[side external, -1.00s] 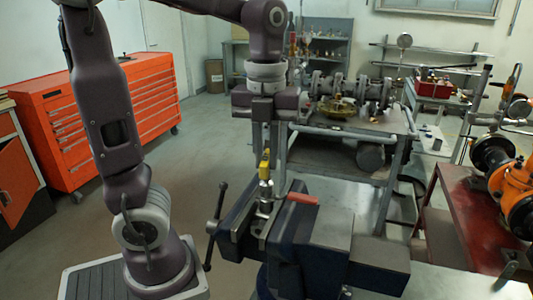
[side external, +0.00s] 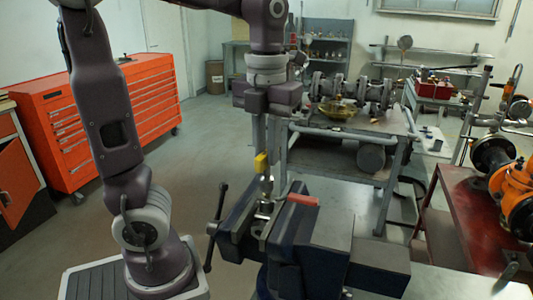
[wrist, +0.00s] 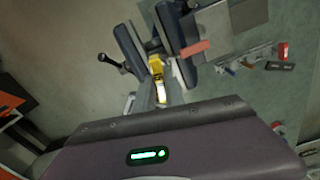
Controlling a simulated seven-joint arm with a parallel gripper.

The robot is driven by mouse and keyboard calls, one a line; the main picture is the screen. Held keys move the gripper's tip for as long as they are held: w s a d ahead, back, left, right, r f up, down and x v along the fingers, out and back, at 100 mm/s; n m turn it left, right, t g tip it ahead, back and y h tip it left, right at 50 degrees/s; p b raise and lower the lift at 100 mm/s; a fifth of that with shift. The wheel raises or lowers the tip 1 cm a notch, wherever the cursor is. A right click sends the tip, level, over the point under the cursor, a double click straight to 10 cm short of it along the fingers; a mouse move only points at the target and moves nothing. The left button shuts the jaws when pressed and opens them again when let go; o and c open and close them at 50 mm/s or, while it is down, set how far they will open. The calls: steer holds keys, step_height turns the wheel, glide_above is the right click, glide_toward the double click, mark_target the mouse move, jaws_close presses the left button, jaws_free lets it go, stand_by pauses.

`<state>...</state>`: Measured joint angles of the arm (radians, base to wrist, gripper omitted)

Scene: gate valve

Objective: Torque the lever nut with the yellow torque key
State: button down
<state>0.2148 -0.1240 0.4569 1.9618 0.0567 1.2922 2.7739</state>
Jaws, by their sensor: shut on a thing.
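My gripper (side external: 266,172) points straight down over the vise and is shut on the yellow torque key (side external: 261,163). The key also shows in the wrist view (wrist: 156,66), between the fingers beyond the dark hand. Below the key, a small metal valve part (side external: 264,208) stands in the jaws of the blue vise (side external: 325,255). The key's lower end is close above or on this part; I cannot tell whether they touch. The lever nut is too small or hidden to make out.
A red block (side external: 303,199) lies on top of the vise, right of the key. The vise handle (side external: 217,222) sticks up at the left. A workbench (side external: 345,132) with metal parts stands behind, and an orange tool cabinet (side external: 110,115) at the left.

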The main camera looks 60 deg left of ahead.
steer(key=shift+r, duration=0.6)
steer(key=n, duration=1.2)
steer(key=shift+n, duration=1.1)
steer(key=shift+f, duration=0.45)
